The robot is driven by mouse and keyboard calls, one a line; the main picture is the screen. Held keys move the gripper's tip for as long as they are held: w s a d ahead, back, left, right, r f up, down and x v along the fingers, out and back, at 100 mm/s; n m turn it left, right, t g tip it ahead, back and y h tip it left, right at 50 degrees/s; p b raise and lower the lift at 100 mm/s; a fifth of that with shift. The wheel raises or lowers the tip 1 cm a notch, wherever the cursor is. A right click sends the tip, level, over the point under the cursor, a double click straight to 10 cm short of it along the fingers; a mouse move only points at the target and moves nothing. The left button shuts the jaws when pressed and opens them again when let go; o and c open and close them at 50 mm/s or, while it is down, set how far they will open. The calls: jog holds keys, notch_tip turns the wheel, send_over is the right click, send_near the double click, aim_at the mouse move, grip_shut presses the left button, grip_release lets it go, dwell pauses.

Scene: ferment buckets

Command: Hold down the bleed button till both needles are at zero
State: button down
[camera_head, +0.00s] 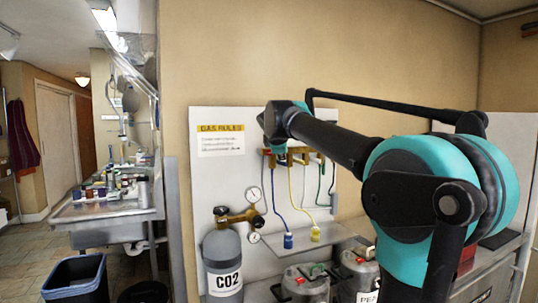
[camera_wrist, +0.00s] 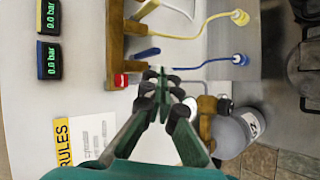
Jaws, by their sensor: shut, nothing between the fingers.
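My gripper (camera_wrist: 163,84) is shut and empty in the wrist view, its tips in front of the panel. A small red block (camera_wrist: 121,80), possibly the bleed button, is at the end of the brass manifold (camera_wrist: 116,42), just left of the fingertips. I cannot tell whether they touch. The head view shows two round dial gauges, the upper (camera_head: 254,194) and the lower (camera_head: 253,237), on the brass regulator (camera_head: 232,216) of the grey CO2 cylinder (camera_head: 222,262). Their needles are too small to read. My arm hides the gripper in the head view.
Two digital readouts (camera_wrist: 48,17) (camera_wrist: 49,60) show 0.0 bar. Blue (camera_wrist: 190,60) and yellow (camera_wrist: 190,32) hoses run from the manifold. The rules sign (camera_wrist: 85,142) is on the panel. Buckets (camera_head: 305,284) stand below the hoses; a sink (camera_head: 105,212) is left.

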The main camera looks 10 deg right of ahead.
jog(key=w+a, duration=0.2)
jog(key=w, duration=0.5)
jog(key=shift+w+a, duration=0.25)
jog(key=shift+w, duration=0.15)
jog(key=shift+w, duration=0.15)
dwell(1.1)
jog(key=shift+w+a, duration=0.15)
jog(key=shift+w, duration=0.1)
jog(key=shift+w+a, duration=0.15)
jog(key=shift+w, duration=0.4)
dwell(0.9)
dwell(1.1)
jog(key=shift+s+d, duration=0.3)
jog(key=shift+s, duration=0.65)
jog(key=shift+s+d, duration=0.25)
jog(key=shift+s, duration=0.55)
jog(key=shift+s+d, duration=0.25)
jog(key=shift+s, duration=0.55)
jog(key=shift+s+d, duration=0.25)
jog(key=shift+s, duration=0.55)
jog(key=shift+f, duration=0.1)
